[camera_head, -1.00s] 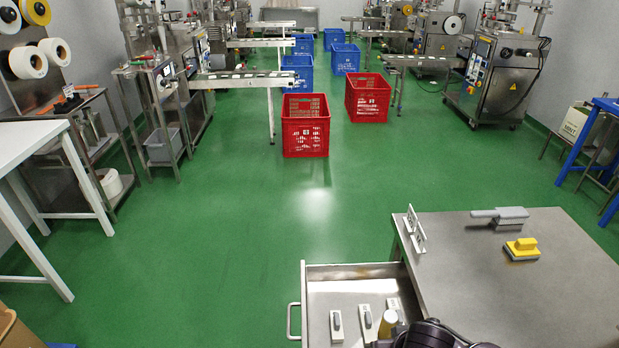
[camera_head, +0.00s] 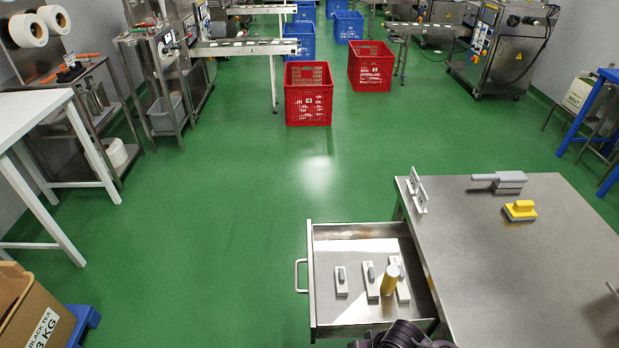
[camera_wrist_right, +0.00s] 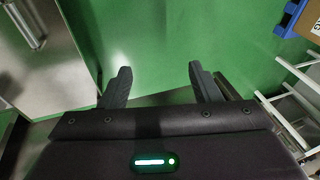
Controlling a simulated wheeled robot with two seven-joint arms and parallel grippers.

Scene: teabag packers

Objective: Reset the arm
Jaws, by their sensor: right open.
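My right gripper (camera_wrist_right: 158,75) shows in the right wrist view, with its two dark fingers spread apart and nothing between them. Green floor lies beyond the fingertips. In the head view only a dark part of my arm (camera_head: 402,338) shows at the bottom edge, in front of the open drawer (camera_head: 330,320). My left gripper is in neither view.
The drawer holds several pale pieces and an upright yellow cylinder (camera_head: 390,279). A cardboard box (camera_head: 40,318) stands lower left. The floor between is clear.

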